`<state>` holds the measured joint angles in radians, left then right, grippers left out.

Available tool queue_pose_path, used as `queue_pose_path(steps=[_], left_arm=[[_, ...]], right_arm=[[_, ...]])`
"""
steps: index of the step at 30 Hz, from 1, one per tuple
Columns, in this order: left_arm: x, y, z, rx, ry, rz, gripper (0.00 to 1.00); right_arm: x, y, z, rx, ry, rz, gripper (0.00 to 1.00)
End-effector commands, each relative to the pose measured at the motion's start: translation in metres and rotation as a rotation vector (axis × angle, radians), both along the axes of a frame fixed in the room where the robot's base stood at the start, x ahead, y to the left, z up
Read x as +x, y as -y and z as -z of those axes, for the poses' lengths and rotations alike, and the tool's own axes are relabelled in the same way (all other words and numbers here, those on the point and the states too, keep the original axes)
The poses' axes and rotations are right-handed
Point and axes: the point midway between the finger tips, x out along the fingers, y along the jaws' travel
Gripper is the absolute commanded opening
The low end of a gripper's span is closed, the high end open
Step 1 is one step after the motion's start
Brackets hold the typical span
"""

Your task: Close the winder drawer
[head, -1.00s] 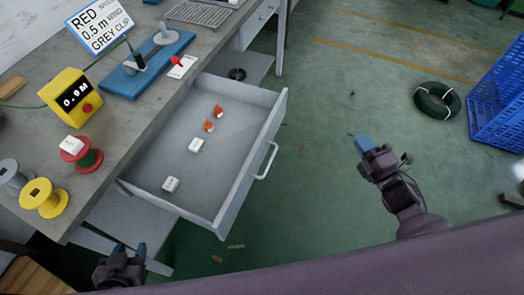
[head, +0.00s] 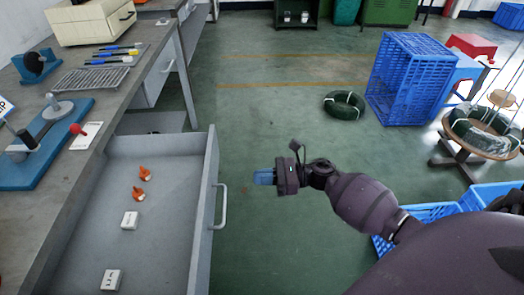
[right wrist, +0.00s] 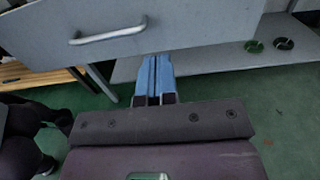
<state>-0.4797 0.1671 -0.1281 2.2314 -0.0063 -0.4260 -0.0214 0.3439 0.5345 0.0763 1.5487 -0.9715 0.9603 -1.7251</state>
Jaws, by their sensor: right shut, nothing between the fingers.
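The winder drawer (head: 172,215) is pulled out from under the workbench in the head view. Two orange-and-white pieces and two white blocks lie inside it. Its pale handle (head: 221,206) is on the front panel, facing right. My right gripper (head: 262,177) is shut and empty, to the right of the drawer front and apart from it, with blue fingertips pointing left at the panel. In the right wrist view the shut blue fingers (right wrist: 154,75) point toward the drawer front (right wrist: 200,30), with the handle (right wrist: 108,36) to their left. My left gripper is not in the head view now.
The workbench (head: 140,75) at left carries a blue winder base (head: 45,150), a wire rack (head: 92,82) and a beige box (head: 92,20). A blue crate (head: 405,80) and a dark cable coil (head: 344,104) stand on the floor at right. The floor between is clear.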

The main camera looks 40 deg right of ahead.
Motion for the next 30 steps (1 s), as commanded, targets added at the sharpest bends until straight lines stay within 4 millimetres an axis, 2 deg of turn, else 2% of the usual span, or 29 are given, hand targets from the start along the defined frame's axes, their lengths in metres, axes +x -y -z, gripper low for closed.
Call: queue_pose_path(steps=[9, 15, 21, 30], left_arm=[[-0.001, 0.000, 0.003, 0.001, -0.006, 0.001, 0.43], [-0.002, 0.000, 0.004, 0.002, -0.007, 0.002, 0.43], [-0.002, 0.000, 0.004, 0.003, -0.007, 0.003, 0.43], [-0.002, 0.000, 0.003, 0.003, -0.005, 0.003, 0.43]], right_arm=[[0.032, -0.048, 0.000, 0.004, -0.001, -0.001, 0.00], [0.048, -0.072, 0.001, 0.003, -0.001, 0.000, 0.00], [0.057, -0.085, 0.001, 0.003, -0.003, 0.001, 0.00], [0.058, -0.087, 0.001, 0.002, -0.003, 0.001, 0.00]])
